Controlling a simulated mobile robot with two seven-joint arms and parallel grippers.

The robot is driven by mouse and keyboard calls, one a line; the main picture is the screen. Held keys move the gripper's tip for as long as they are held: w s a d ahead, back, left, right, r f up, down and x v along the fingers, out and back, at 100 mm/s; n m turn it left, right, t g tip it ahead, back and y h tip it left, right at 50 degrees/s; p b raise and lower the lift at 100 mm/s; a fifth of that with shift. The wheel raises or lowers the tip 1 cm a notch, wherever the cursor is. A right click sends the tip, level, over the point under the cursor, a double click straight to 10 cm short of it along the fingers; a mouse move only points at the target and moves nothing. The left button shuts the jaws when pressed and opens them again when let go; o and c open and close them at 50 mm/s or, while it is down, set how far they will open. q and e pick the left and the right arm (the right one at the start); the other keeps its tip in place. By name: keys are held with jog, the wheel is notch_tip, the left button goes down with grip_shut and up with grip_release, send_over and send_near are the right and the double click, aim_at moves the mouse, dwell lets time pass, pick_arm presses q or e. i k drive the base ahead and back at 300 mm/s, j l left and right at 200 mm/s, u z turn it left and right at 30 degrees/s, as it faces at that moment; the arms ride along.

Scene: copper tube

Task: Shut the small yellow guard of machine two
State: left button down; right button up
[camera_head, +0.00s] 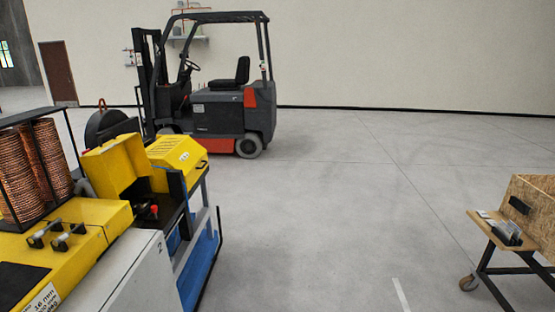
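A yellow machine (95,215) stands at the left, with a "2" on its pale grey side panel (130,278). A small yellow guard (115,163) on it stands raised and tilted, with a dark opening and a red-tipped part (154,209) beside it. Another yellow cover (177,155) with slots lies just right of and behind it. I cannot tell which of the two covers is the small guard by label. Neither of my grippers is in view.
Copper coils (35,165) stand in a dark frame at the far left. A forklift (215,100) is parked behind the machine. A wooden wheeled cart (530,215) stands at the right. The grey floor (340,200) between them is clear.

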aim_at(112, 168)
jog(key=i, duration=1.1)
jog(key=i+l+u, duration=0.1)
jog(key=i, duration=0.95)
jog(key=i+j+u, duration=0.1)
jog(key=i+u, duration=0.3)
jog(key=i, duration=0.15)
jog(key=i+l+u, duration=0.1)
jog(key=i+u, duration=0.35)
jog(key=i+l+u, duration=0.4)
jog(key=i, duration=0.25)
jog(key=i+u, duration=0.3)
jog(key=i, duration=0.25)
jog(key=i+u, duration=0.3)
jog(key=i, duration=0.25)
